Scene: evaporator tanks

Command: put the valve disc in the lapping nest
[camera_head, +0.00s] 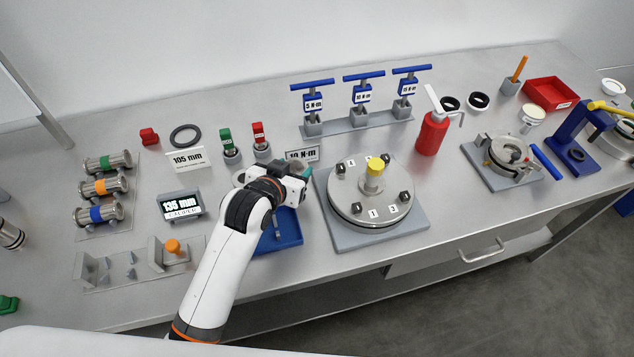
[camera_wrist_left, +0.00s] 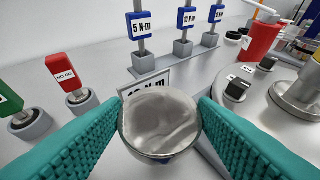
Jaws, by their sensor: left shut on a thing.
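My left gripper (camera_head: 305,172) is shut on the valve disc, above the bench between the blue tray and the large round flange. In the left wrist view the disc (camera_wrist_left: 160,122) is a round grey metal piece with a scuffed face, held between the two teal fingertips (camera_wrist_left: 160,125). In the head view the disc is hidden by the gripper. A round metal fixture (camera_head: 508,150) on a grey plate stands at the right; I cannot tell for certain whether it is the lapping nest. My right gripper is not in view.
The flange (camera_head: 345,205) with a yellow-topped stem stands right of my gripper. Behind it are blue T-handled torque wrenches (camera_head: 361,92) and a red bottle (camera_head: 432,135). A blue tray (camera_head: 290,235) lies below my arm. A caliper display (camera_head: 181,207) stands left.

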